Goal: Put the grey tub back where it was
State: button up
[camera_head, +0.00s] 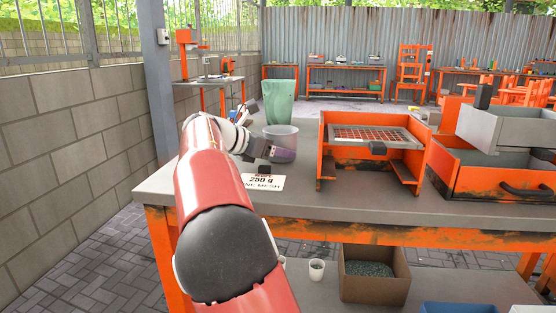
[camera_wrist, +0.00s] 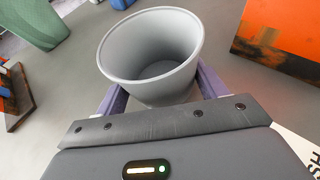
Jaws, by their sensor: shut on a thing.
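The grey tub (camera_head: 283,139) is a tapered, open-topped cup on the grey workbench (camera_head: 350,203), towards its left part. In the wrist view the grey tub (camera_wrist: 150,50) looks empty and lies between the two purple fingers. My gripper (camera_head: 280,154) is shut on it from the near side; it also shows in the wrist view (camera_wrist: 155,90). Whether the tub's base touches the bench top is hard to tell.
A green bin (camera_head: 279,102) stands just behind the tub. An orange sieve frame (camera_head: 345,133) stands to the right, with grey and orange trays (camera_head: 495,128) beyond. Bench space between tub and frame is narrow.

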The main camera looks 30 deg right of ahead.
jog(key=shift+f, duration=0.15)
jog(key=o, duration=1)
jog(key=shift+o, duration=0.2)
jog(key=p+v, duration=0.1)
jog(key=v, duration=1.1)
jog(key=shift+s, duration=0.1)
